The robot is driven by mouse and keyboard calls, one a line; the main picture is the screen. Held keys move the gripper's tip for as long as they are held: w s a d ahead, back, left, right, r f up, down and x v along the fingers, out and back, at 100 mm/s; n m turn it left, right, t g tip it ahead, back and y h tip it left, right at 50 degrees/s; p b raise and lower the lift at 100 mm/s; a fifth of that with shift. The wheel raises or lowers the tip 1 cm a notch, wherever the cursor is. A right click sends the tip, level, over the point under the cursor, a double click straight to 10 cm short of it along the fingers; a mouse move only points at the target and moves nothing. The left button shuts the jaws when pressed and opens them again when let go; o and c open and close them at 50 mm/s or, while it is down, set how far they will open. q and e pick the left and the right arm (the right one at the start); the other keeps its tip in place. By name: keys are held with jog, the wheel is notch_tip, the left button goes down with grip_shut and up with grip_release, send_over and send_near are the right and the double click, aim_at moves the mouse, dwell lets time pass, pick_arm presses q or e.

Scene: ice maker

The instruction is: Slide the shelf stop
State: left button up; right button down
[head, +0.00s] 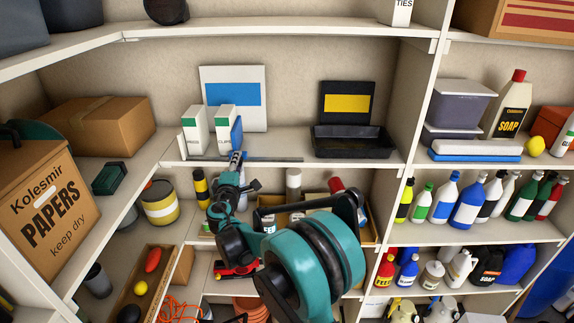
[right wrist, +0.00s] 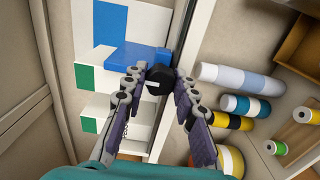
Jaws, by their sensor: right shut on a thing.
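The shelf stop is a blue block (head: 237,132) at the front edge of the middle shelf, beside two white and green cartons. In the right wrist view the blue block (right wrist: 138,59) has a black knob (right wrist: 158,79) at its front end. My right gripper (head: 235,161) reaches up to the shelf edge. In the right wrist view its fingertips (right wrist: 160,72) are closed around the black knob. The fingers partly hide the knob and the rail at the edge. My left gripper is not in view.
White and green cartons (head: 195,130) stand left of the stop. A white and blue panel (head: 245,82) leans behind it. A black tray (head: 352,142) sits right on the same shelf; the stretch between is clear. Bottles and cans (head: 294,184) stand on the shelf below.

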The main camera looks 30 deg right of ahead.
jog(key=shift+w+a+b, duration=0.2)
jog(key=shift+w+a, duration=0.3)
jog(key=shift+a, duration=0.35)
jog(key=shift+w+a+b, duration=0.2)
jog(key=shift+w+a, duration=0.3)
jog(key=shift+a, duration=0.35)
jog(key=c, duration=0.9)
grip_release()
jog(key=shift+w, duration=0.1)
jog(key=b, duration=0.1)
send_near(225, 163)
jog(key=shift+s+d+r, duration=0.1)
jog(key=shift+s+r, duration=0.75)
jog(key=shift+r, duration=0.3)
jog(key=shift+w, duration=0.1)
